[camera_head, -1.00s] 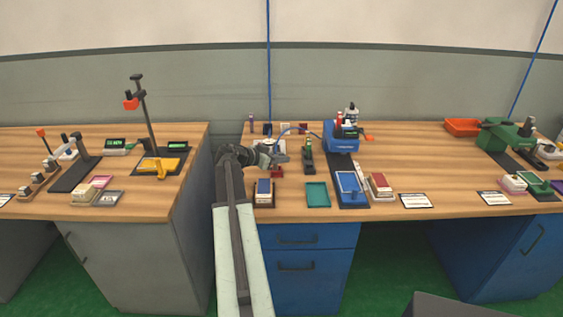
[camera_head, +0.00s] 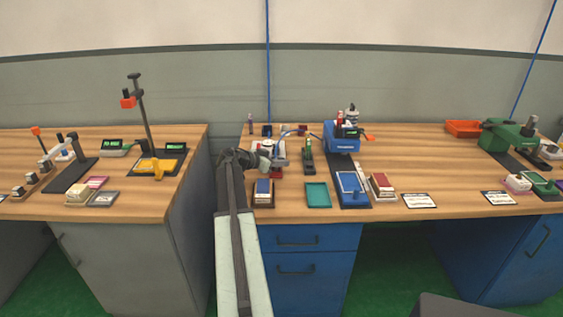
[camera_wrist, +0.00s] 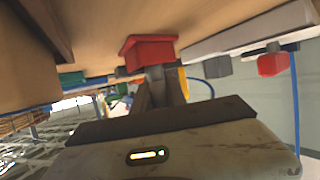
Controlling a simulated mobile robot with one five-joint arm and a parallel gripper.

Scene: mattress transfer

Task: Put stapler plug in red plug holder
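The red plug holder (camera_wrist: 148,53) is a red square block on the wooden tabletop, large in the wrist view. My gripper (camera_wrist: 162,88) points straight at it, its dark fingers close together around a small grey piece (camera_wrist: 156,74), which appears to be the stapler plug. The grey piece meets the red block or lies just in front of it; I cannot tell how deep it sits. In the head view, my gripper (camera_head: 278,152) is low over the left part of the blue desk, among small items. The plug itself is too small to make out there.
The blue stapling machine (camera_head: 341,138) stands to the right, with a blue cable (camera_head: 295,132) arching left from it. A grey cabinet desk (camera_head: 130,255) is left.

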